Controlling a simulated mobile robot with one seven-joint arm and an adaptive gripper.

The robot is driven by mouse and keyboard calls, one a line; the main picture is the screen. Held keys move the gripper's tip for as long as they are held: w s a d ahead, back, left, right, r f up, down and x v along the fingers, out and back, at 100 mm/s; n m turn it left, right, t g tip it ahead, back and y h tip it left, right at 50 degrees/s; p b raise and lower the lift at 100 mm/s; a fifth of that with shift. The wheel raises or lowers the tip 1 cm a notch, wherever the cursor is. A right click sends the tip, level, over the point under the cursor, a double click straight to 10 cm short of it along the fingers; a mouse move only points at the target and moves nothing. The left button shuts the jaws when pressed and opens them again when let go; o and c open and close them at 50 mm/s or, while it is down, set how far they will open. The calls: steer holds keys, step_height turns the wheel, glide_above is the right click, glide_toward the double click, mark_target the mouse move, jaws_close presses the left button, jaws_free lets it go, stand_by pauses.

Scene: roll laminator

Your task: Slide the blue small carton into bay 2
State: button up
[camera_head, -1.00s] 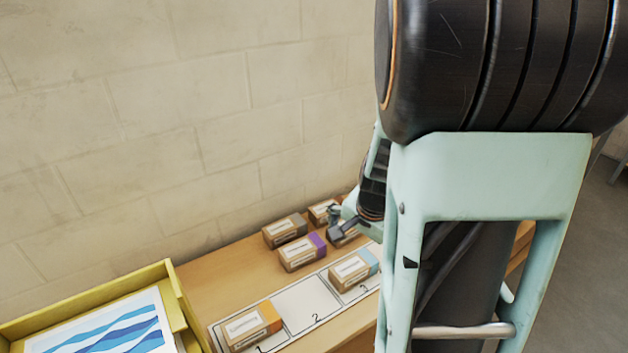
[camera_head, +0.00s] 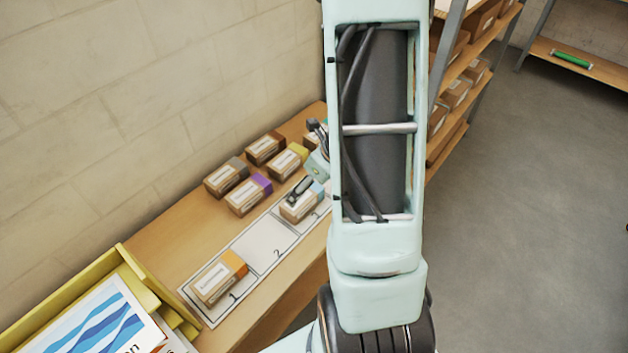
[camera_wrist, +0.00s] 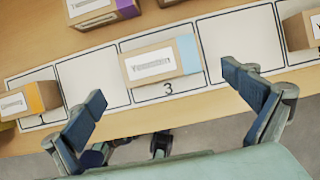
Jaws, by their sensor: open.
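The carton with the light blue end (camera_head: 301,206) sits in bay 3 of the white bay strip; in the wrist view the blue carton (camera_wrist: 160,62) lies above the printed 3. Bay 2 (camera_head: 265,243) is empty, between bay 3 and bay 1; it also shows in the wrist view (camera_wrist: 92,80) left of the carton. My gripper (camera_head: 309,158) is open near the blue carton, partly hidden by my arm. In the wrist view its fingers (camera_wrist: 165,95) are spread wide, with the carton framed between and beyond them. I see no grip on it.
An orange-ended carton (camera_head: 220,280) sits in bay 1. Purple-ended (camera_head: 248,194), yellow-ended (camera_head: 287,160) and brown cartons (camera_head: 226,177) stand behind the strip near the wall. A yellow tray (camera_head: 150,283) with printed sheets is at left. Another carton (camera_wrist: 303,32) sits farther right along the strip.

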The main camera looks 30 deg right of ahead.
mark_target(302, 201)
steer(key=b+x, duration=0.2)
steer(key=x, duration=0.6)
steer(key=shift+f+b, duration=0.3)
steer(key=shift+b, duration=0.05)
steer(key=shift+c, duration=0.4)
steer(key=c, duration=0.9)
steer(key=shift+o, duration=0.2)
steer(key=shift+a, duration=0.15)
